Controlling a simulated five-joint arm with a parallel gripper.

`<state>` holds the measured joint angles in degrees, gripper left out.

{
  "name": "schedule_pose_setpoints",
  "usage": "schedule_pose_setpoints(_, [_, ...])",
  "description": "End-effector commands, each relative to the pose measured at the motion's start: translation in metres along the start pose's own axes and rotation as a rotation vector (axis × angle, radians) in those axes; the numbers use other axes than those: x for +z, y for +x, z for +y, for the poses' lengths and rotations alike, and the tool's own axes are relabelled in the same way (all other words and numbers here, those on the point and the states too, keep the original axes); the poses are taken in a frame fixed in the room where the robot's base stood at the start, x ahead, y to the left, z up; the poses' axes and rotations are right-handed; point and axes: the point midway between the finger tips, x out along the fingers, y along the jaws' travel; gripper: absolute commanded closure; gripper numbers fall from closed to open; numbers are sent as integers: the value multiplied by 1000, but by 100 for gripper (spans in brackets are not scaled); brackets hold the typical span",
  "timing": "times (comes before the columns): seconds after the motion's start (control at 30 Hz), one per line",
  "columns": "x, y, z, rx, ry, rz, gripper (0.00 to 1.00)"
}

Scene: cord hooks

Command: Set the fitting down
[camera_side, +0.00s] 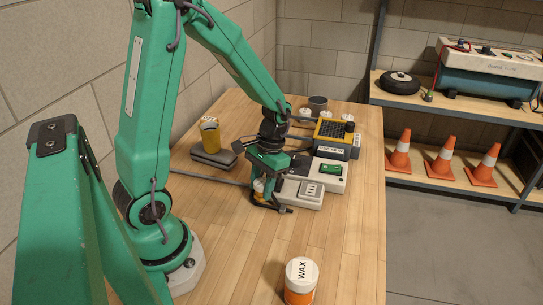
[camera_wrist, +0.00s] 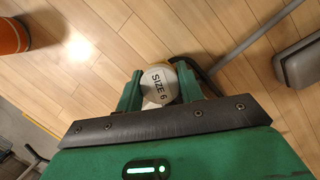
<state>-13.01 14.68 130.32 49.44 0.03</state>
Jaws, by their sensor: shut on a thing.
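The fitting (camera_wrist: 159,86) has a round white top marked SIZE 6 and sits between the two green fingers of my gripper (camera_wrist: 162,88) in the wrist view.
A pale device with a keypad (camera_side: 311,189) stands close right of my gripper. A grey strip (camera_side: 210,178) crosses the table on the left. A WAX jar (camera_side: 300,283) stands in front; the table between is clear.

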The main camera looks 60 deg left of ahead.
Motion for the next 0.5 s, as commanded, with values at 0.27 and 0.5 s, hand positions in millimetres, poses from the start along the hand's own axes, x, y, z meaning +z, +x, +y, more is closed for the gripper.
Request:
schedule_pose_setpoints(0.27, [-1, 5, 0, 0, 0, 0, 91])
schedule_pose_setpoints(0.5, [-5, 24, 0, 0, 0, -4, 91])
